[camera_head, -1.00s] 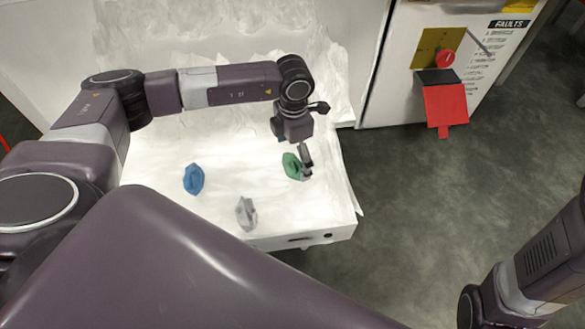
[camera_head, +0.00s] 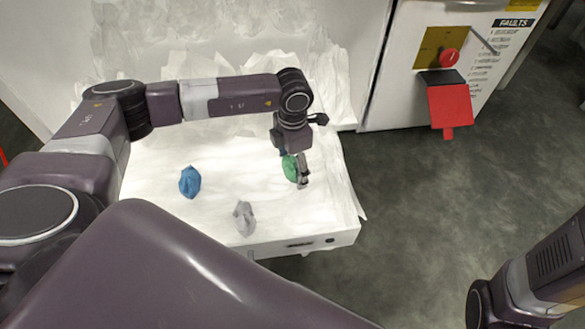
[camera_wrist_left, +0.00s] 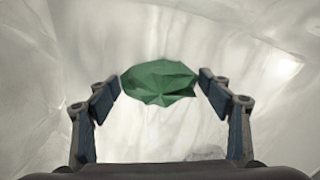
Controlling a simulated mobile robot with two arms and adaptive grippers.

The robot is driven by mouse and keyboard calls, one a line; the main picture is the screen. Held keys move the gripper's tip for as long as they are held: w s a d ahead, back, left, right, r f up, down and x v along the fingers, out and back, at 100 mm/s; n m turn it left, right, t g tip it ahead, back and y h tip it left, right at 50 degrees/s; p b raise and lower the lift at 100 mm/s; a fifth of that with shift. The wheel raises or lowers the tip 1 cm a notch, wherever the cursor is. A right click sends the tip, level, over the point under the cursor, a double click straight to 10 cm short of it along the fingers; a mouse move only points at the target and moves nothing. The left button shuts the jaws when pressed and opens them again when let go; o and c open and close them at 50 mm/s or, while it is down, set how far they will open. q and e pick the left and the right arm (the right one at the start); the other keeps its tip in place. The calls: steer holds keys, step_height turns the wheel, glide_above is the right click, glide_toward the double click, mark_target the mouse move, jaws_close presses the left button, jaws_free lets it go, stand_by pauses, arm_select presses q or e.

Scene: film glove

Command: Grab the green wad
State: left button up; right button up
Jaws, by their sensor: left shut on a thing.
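The green wad (camera_head: 289,169) is a crumpled lump at the right part of the white film-covered surface (camera_head: 235,165) in the head view. My left gripper (camera_head: 295,172) is at it, with one finger in front of its right side. In the left wrist view the green wad (camera_wrist_left: 158,82) sits between the two fingertips of my left gripper (camera_wrist_left: 160,84), which touch it on both sides. The left gripper is shut on it. Whether the wad still touches the film is hard to tell. My right gripper is not in view.
A blue wad (camera_head: 190,181) and a grey wad (camera_head: 244,218) lie on the film to the left. A white cabinet with a red knob (camera_head: 449,57) and a red flap (camera_head: 450,105) stands at the back right.

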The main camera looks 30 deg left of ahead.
arm_select(q)
steer(key=shift+c, duration=0.9)
steer(key=shift+r, duration=0.1)
